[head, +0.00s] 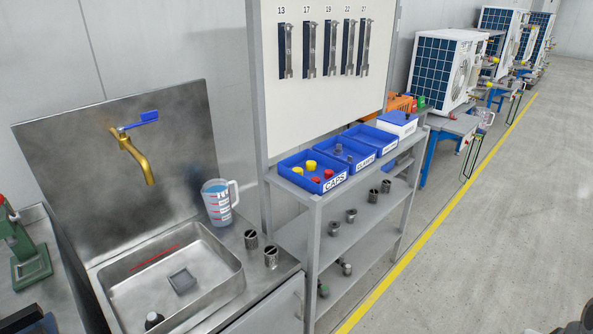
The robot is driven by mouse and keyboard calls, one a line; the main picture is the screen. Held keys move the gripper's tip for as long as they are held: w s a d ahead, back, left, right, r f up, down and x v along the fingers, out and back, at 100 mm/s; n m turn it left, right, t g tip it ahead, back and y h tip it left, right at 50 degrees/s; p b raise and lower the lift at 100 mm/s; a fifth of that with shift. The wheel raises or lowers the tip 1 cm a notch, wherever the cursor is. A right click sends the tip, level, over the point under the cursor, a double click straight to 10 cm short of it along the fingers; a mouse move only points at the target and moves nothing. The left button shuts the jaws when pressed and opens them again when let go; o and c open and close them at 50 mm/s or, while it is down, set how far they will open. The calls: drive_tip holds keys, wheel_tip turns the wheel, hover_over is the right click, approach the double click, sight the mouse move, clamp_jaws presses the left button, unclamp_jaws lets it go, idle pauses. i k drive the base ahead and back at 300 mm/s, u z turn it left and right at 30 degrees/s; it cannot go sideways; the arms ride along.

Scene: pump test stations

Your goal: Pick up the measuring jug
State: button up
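The measuring jug (217,205) stands upright on the steel counter, at the back right corner of the sink (128,276). It is clear, with red markings, a blue band near the top and a white handle on its right side. I cannot tell whether the blue is liquid. Nothing hides the jug. My gripper cannot be made out in this view; only dark parts show at the bottom edge.
A brass tap (135,155) with a blue lever is left of the jug. Two metal fittings (251,239) stand in front of it. A grey shelf rack (315,230) with blue bins (312,187) is on the right. Open floor (490,250) lies further right.

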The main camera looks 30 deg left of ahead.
sight(216, 193)
drive_tip(key=u, duration=0.7)
drive_tip(key=i, duration=1.15)
drive_tip(key=u, duration=1.15)
drive_tip(key=i, duration=0.5)
drive_tip(key=u, duration=0.25)
drive_tip(key=k, duration=0.8)
drive_tip(key=u, duration=0.2)
drive_tip(key=i, duration=0.8)
drive_tip(key=z, duration=0.1)
